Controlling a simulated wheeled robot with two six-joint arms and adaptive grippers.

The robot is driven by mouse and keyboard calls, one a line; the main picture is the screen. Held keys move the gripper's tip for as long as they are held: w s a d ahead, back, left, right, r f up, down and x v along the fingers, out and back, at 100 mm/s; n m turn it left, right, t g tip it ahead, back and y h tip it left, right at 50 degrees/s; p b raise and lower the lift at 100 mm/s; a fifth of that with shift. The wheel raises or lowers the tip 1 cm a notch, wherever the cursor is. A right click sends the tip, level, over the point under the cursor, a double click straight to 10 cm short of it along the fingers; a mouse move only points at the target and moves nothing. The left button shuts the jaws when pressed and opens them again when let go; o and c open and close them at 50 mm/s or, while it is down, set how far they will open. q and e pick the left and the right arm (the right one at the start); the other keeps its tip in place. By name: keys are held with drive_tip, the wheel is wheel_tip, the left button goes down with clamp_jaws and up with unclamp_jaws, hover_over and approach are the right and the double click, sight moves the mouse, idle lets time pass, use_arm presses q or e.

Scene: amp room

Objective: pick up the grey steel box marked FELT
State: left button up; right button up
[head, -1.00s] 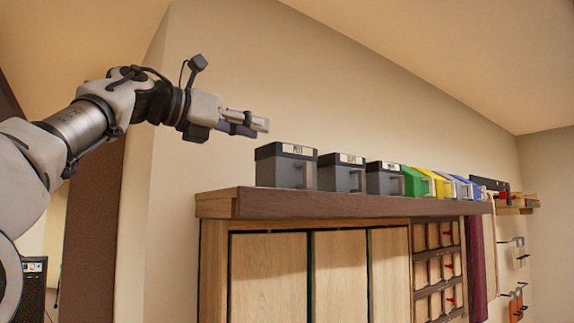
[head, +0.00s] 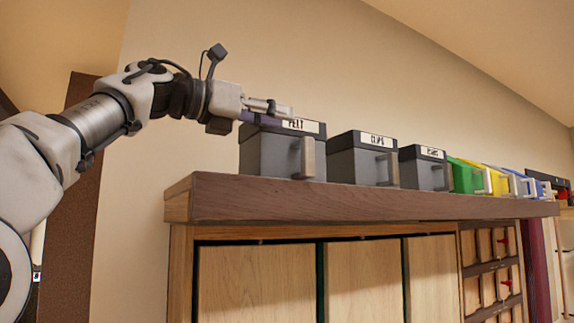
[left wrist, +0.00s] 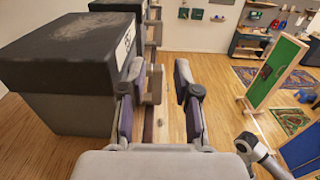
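The grey steel box marked FELT (head: 270,152) stands upright at the left end of a high wooden shelf (head: 350,204). It has a dark lid, a white label and a grey handle on its front. In the left wrist view the box (left wrist: 65,60) fills the left side. My left gripper (head: 280,111) is at the box's upper front, near lid height. In the left wrist view its two fingers (left wrist: 160,82) are apart, in front of the box's label side. A grey handle shows just beyond the left finger; I cannot tell if they touch. My right gripper is not in view.
A similar grey box marked CLIPS (head: 362,158) and another grey box (head: 423,168) stand to the right, then green (head: 467,177), yellow and blue bins. Cabinet doors lie below the shelf. A green board (left wrist: 275,70) stands on the floor in the wrist view.

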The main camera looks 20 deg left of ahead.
sight(303, 151)
use_arm(q)
drive_tip(key=f+b, duration=0.1)
drive_tip(key=f, duration=0.1)
drive_tip(key=f+b, duration=0.1)
drive_tip(key=f, duration=0.1)
drive_tip(key=f+b, duration=0.1)
drive_tip(key=f, duration=0.1)
drive_tip(key=shift+s+f, duration=0.3)
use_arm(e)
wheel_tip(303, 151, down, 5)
use_arm(q)
drive_tip(key=p, duration=0.1)
drive_tip(key=w+r+p, duration=0.1)
drive_tip(key=shift+w+d+r+p, duration=0.3)
drive_tip(key=shift+d+p, duration=0.05)
drive_tip(key=shift+p, duration=0.05)
drive_tip(key=p+x, duration=0.5)
drive_tip(key=p, duration=0.2)
drive_tip(key=shift+w+d+r, duration=0.15)
drive_tip(key=shift+w+d, duration=0.1)
drive_tip(key=shift+d, duration=0.05)
drive_tip(key=shift+w+p, duration=0.1)
drive_tip(key=shift+p, duration=0.45)
drive_tip(key=shift+d+f, duration=0.1)
drive_tip(key=shift+f, duration=0.4)
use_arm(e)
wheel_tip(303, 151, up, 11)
